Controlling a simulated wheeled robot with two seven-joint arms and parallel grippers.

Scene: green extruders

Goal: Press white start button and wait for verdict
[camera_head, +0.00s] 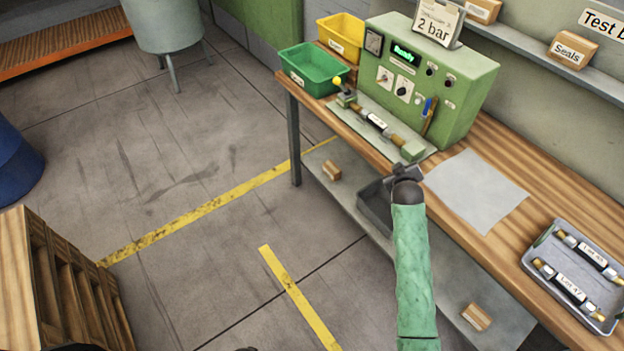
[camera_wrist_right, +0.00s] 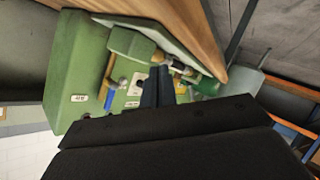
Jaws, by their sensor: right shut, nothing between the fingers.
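The green test machine (camera_head: 440,85) stands on the wooden bench, its display (camera_head: 404,53) reading "Ready". Its front carries a gauge, two white plates with knobs (camera_head: 403,89) and small dark round controls (camera_head: 432,69). A labelled cylindrical part (camera_head: 377,122) lies in the fixture before the machine. My right gripper (camera_head: 401,176) is at the bench's front edge, below and right of the fixture, apart from the panel. In the right wrist view its fingers (camera_wrist_right: 158,88) are shut and empty, pointing toward the machine (camera_wrist_right: 75,70).
Green (camera_head: 313,70) and yellow (camera_head: 340,36) bins stand left of the machine. A grey sheet (camera_head: 476,188) lies right of it. A grey tray (camera_head: 544,262) with two labelled parts sits at the right. A "2 bar" sign (camera_head: 435,24) stands on top of the machine.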

